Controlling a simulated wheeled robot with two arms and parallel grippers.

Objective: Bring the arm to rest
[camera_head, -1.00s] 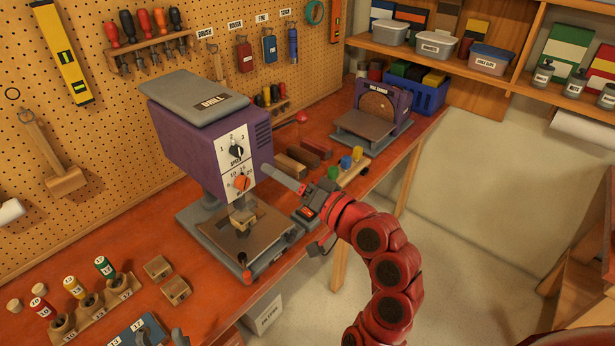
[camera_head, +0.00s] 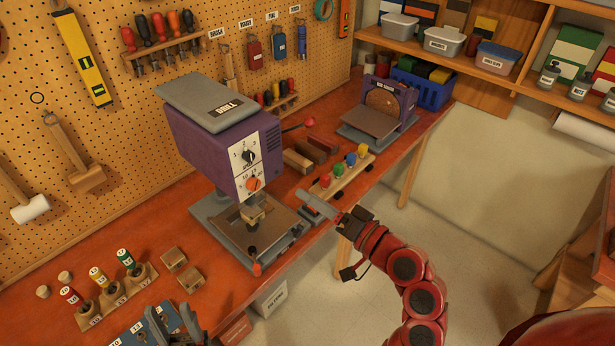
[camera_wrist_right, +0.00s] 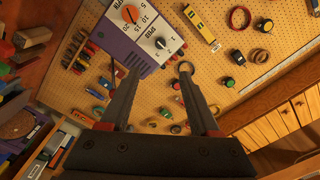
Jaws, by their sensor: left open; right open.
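My right gripper (camera_head: 304,198), on the red arm, is in the air to the right of the purple drill press (camera_head: 215,150). Its jaws are open and nothing is between them in the wrist view (camera_wrist_right: 154,72). The press's dial panel (camera_wrist_right: 148,30) shows there beyond the fingertips, apart from them. My left gripper (camera_head: 170,322) is at the bottom left of the head view, partly cut off by the frame edge. It is open, over or beside a blue block rack (camera_head: 135,335); whether it touches the rack I cannot tell.
A wooden stand with coloured pegs (camera_head: 342,176) is on the bench just beyond my right gripper. A sander (camera_head: 380,110) stands at the far end. Open floor (camera_head: 480,190) lies right of the bench.

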